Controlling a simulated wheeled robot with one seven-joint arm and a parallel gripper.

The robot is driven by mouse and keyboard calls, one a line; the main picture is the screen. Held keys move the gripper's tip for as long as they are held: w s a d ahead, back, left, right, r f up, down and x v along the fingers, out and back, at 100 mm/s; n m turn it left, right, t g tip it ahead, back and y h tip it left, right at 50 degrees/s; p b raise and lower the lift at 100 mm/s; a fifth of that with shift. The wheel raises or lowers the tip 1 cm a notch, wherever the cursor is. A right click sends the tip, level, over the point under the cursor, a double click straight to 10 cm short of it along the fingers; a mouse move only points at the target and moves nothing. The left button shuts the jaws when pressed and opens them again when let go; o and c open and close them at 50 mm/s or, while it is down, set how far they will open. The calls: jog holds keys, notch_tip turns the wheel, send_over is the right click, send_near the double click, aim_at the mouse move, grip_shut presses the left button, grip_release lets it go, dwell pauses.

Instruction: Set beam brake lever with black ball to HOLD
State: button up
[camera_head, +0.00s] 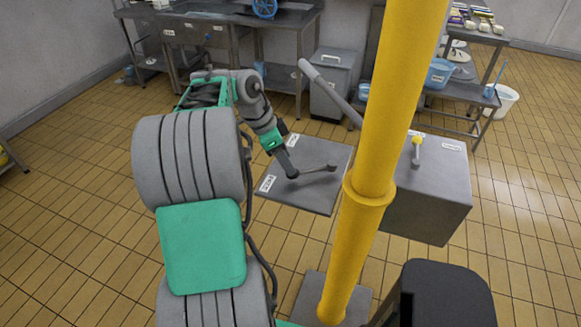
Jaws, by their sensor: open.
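A grey panel (315,195) stands in front of me, with one white label (267,183) at its lower left and another (293,140) at its upper left. Their words are too small to read. A dark lever (315,170) lies low over the panel, with a dark rounded end, seemingly the black ball (332,168), pointing right. My gripper (284,146) is open at the panel's left side, at the lever's left end. I cannot tell whether it touches the lever. The yellow post hides the panel's right edge.
A yellow post (384,110) rises close in front, right of the panel. Behind it is a grey box (430,190) with a yellow-knobbed lever (416,150). A long grey handle (330,88) slants above the panel. Steel tables and a bin (331,90) stand behind; tiled floor is open at left.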

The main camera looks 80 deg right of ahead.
aim_at(305, 170)
jog(key=x, duration=0.4)
jog(key=shift+s+d+f, duration=0.1)
jog(key=shift+f, duration=0.15)
jog(key=shift+c, duration=0.4)
grip_shut()
dwell(0.7)
